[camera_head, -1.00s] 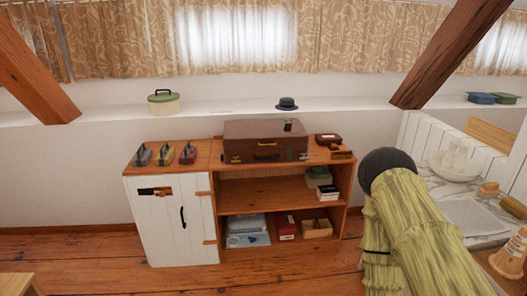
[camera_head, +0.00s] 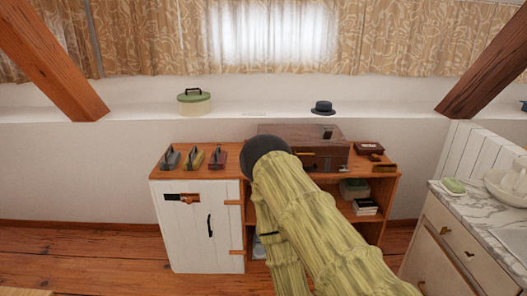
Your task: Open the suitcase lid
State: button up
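The brown suitcase (camera_head: 295,132) lies flat and shut on top of the wooden cabinet, under the window. My arm, in a yellow-green sleeve with a dark rounded joint, covers the suitcase's front left part. My gripper's fingers do not show in the head view, so I see no contact with the lid.
The wooden cabinet (camera_head: 232,165) has a white door at left and open shelves at right. Several small clamp-like tools (camera_head: 195,158) stand left of the suitcase; a dark red box (camera_head: 368,148) sits right. A marble counter (camera_head: 462,207) stands at right. Timber braces slope on both sides.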

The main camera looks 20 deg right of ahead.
aim_at(304, 140)
jog(key=z, duration=0.05)
jog(key=i, duration=0.95)
jog(key=z, duration=0.75)
